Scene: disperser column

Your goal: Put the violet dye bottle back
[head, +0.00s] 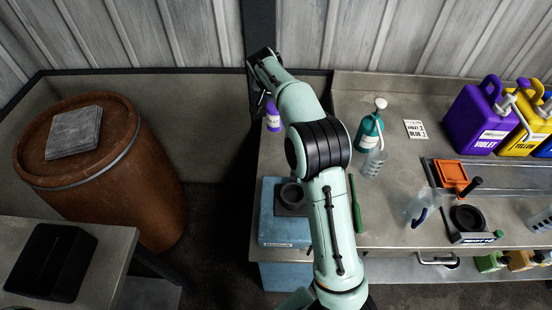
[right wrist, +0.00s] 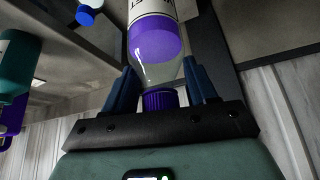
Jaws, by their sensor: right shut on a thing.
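The violet dye bottle (head: 272,120) is small, with a white and violet label, and sits below my right gripper (head: 262,92) at the dark gap left of the counter. In the right wrist view the bottle (right wrist: 156,48) is clear with violet contents and a violet cap, the cap end between the blue fingers of my right gripper (right wrist: 163,88). The gripper is shut on it. Whether the bottle's base touches a surface is hidden. My left gripper is not in view.
A rusty barrel (head: 150,185) stands left. The counter (head: 400,200) holds a teal pump bottle (head: 369,132), a beaker (head: 373,164), a card (head: 415,129), a violet jug (head: 482,120), a yellow jug (head: 528,135) and an orange tray (head: 451,174). A blue box (head: 270,225) stands at the counter's left end.

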